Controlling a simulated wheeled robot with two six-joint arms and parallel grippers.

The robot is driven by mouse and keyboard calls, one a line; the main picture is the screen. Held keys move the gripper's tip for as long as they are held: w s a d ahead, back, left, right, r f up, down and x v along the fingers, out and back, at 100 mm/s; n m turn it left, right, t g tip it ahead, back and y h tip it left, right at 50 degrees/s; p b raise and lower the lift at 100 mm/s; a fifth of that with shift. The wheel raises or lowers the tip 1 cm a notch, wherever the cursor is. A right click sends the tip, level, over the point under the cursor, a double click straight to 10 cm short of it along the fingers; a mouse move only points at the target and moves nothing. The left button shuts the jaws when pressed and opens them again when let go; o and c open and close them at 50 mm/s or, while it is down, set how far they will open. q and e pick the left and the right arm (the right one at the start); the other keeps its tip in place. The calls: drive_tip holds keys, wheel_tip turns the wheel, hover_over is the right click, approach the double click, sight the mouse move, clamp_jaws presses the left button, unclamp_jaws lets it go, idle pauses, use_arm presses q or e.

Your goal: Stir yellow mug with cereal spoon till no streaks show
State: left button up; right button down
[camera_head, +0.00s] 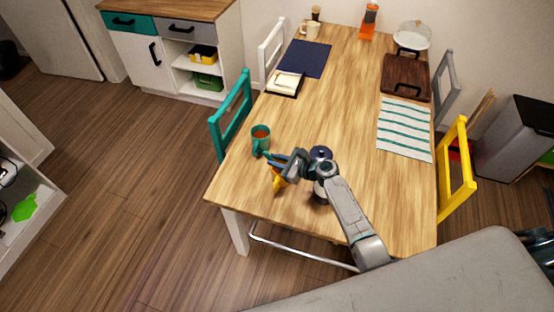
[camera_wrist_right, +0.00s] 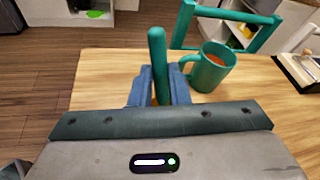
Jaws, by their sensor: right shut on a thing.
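My right gripper (camera_head: 284,165) is over the near left part of the wooden table. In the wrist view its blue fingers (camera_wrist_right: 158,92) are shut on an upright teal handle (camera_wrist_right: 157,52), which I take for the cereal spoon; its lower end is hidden. The yellow mug (camera_head: 278,182) stands right below the gripper in the head view, mostly covered by it. Whether the spoon is inside the mug, and what the mug holds, I cannot see. My left gripper is not in view.
A teal mug (camera_head: 260,141) with reddish-brown contents stands close by; it also shows in the wrist view (camera_wrist_right: 210,68). The table's middle is clear.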

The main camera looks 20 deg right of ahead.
drive_tip(key=shift+r, duration=0.15)
drive_tip(key=shift+a+r, duration=0.3)
drive_tip(key=shift+r, duration=0.3)
drive_tip(key=shift+a+r, duration=0.3)
drive_tip(key=shift+r, duration=0.3)
wheel_tip(320, 180, up, 7)
drive_tip(key=a, duration=0.2)
drive_tip(key=shift+a+f, duration=0.15)
drive_tip(key=shift+a, duration=0.25)
drive_tip(key=shift+w, duration=0.1)
drive_tip(key=shift+r, duration=2.5)
drive_tip(key=shift+f, duration=0.1)
